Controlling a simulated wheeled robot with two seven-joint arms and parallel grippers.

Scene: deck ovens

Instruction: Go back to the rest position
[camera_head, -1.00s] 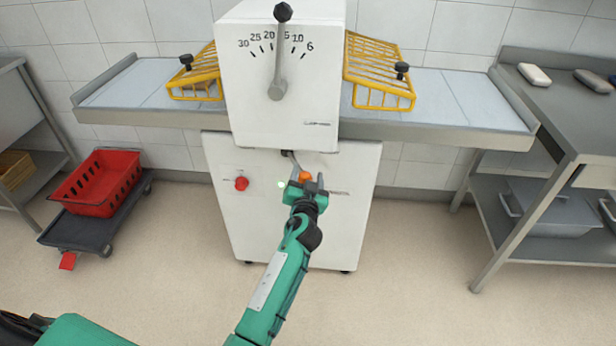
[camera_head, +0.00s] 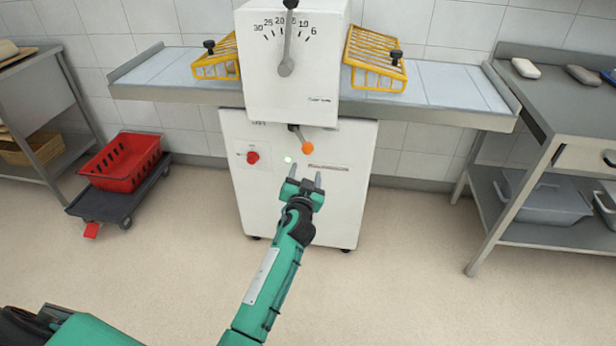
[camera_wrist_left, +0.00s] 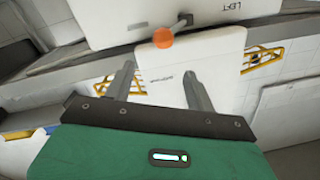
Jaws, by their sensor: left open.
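My left gripper (camera_head: 304,180) is open and empty in front of the white machine's lower cabinet (camera_head: 340,205). Its two fingers (camera_wrist_left: 160,85) also show spread apart in the left wrist view, with nothing between them. A lever with an orange knob (camera_head: 307,148) is just above the fingertips in the head view, apart from them. The knob (camera_wrist_left: 163,38) also shows beyond the fingers in the left wrist view. My right gripper is in neither view.
The machine has a dial lever (camera_head: 286,67), a red knob (camera_head: 253,157) and yellow guards (camera_head: 376,57). A red crate (camera_head: 122,162) sits on a dark dolly (camera_head: 120,200) at left. Steel tables stand at left and right (camera_head: 570,115). The floor in front (camera_head: 420,290) is clear.

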